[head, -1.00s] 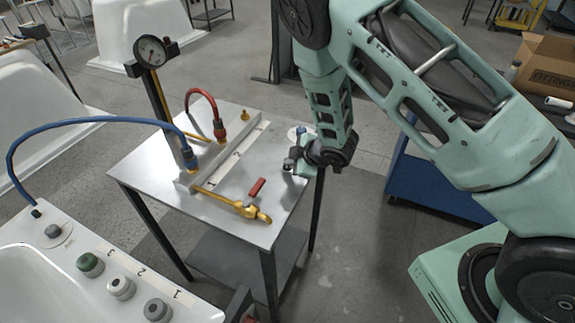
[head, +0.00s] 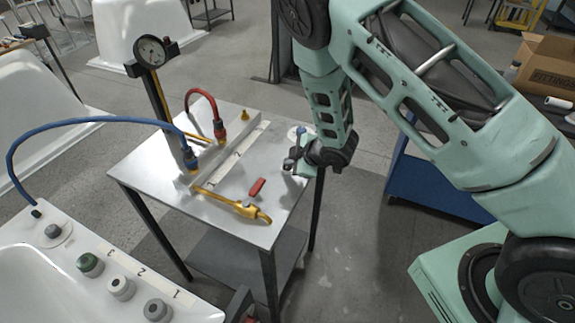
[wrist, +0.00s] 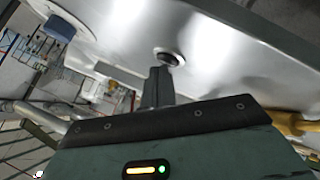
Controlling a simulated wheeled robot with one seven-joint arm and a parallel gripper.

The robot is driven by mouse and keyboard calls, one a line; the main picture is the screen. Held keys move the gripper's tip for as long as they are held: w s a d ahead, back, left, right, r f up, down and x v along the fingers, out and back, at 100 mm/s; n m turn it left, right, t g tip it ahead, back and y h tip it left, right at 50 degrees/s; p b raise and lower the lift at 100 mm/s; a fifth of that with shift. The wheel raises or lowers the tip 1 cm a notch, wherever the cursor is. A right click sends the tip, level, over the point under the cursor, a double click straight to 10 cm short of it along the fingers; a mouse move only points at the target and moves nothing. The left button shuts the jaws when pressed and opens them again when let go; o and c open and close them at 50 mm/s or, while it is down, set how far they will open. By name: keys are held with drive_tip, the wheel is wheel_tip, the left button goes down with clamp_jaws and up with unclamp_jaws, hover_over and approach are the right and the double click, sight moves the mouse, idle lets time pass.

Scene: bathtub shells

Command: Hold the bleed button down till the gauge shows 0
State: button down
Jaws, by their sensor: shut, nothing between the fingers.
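In the wrist view the shut fingers (wrist: 158,78) point at a dark round button (wrist: 170,58) in a pale ring on the metal surface. The tips are very close to it; I cannot tell whether they touch or press it. My gripper seems to hide it in the head view.
The metal table (head: 150,178) carries a manifold with a red hose (head: 201,93), a blue hose (head: 80,121) and a yellow valve with a red handle (head: 257,187). A white tub rim with several knobs (head: 122,287) is at lower left. A blue cart (head: 430,190) stands right.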

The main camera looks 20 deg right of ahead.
sight(290, 168)
drive_tip(key=shift+r, duration=0.1)
drive_tip(key=shift+r+p, duration=0.6)
drive_tip(key=shift+r, duration=0.15)
drive_tip(key=shift+r+p, duration=1.7)
drive_tip(key=shift+r, duration=0.85)
